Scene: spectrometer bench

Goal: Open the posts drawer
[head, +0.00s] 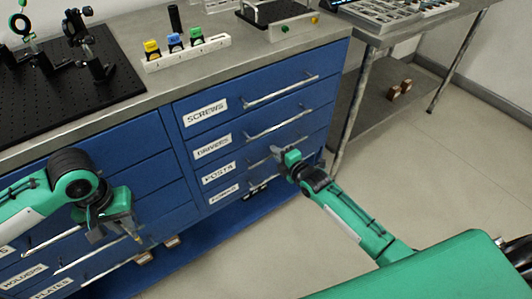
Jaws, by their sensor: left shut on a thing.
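The posts drawer, labelled POSTA or similar (219,172), is the third one down in the right column of the blue cabinet. Its front looks flush with its neighbours. My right gripper (279,158) is at this drawer's bar handle (299,143) and covers part of it. I cannot tell if its fingers are closed around the bar. My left gripper (118,236) points down in front of the left drawer column. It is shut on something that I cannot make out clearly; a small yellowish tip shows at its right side.
The screws drawer (206,110) and drivers drawer (213,146) are above, both shut. A black breadboard (75,85) with optics and a white rack (188,53) of coloured pieces stand on the worktop. A metal table (376,95) stands at right. The floor (440,165) in front is clear.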

